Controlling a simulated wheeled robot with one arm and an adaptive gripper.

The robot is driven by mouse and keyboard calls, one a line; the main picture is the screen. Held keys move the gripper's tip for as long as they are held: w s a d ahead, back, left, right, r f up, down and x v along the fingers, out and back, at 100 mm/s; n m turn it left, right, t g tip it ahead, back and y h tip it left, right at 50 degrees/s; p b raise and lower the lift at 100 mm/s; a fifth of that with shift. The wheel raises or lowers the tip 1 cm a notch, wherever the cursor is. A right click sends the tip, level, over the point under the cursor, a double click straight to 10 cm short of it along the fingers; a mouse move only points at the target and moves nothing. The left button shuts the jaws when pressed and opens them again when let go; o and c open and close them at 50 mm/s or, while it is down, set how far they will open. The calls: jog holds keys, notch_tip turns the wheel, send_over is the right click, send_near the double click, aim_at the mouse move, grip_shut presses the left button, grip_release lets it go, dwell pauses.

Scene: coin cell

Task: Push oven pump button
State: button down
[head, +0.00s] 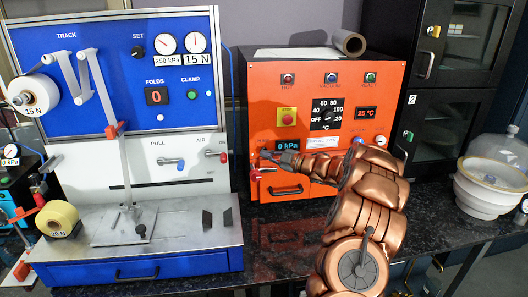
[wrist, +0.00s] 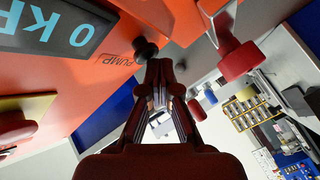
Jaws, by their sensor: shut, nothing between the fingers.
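The orange oven (head: 262,92) stands at the centre of the head view, with its 0 kPa display (head: 288,146) lit. In the wrist view, the black pump button (wrist: 145,49) sits beside the PUMP label (wrist: 121,58) on the orange face. My gripper (head: 267,155) reaches in from the right, below and left of the display, and covers the button's area in the head view. In the wrist view, my gripper (wrist: 158,66) is shut and empty, its tips just below the button. I cannot tell whether they touch it.
A blue and white machine (head: 120,60) stands close on the left. A red stop button (head: 287,116) on a yellow plate is above the display. A drawer handle (head: 286,190) is below my gripper.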

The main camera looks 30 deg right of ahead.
jog(key=shift+w, duration=0.15)
dwell(0.5)
jog(key=shift+s+a+b, duration=0.35)
jog(key=shift+s+b, duration=0.3)
jog(key=shift+s, duration=0.25)
jog(key=s+a+b, duration=0.2)
jog(key=s+b, duration=0.1)
jog(key=s, duration=0.2)
jog(key=shift+s+a, duration=0.2)
jog(key=shift+s, duration=0.1)
jog(key=shift+w, duration=0.1)
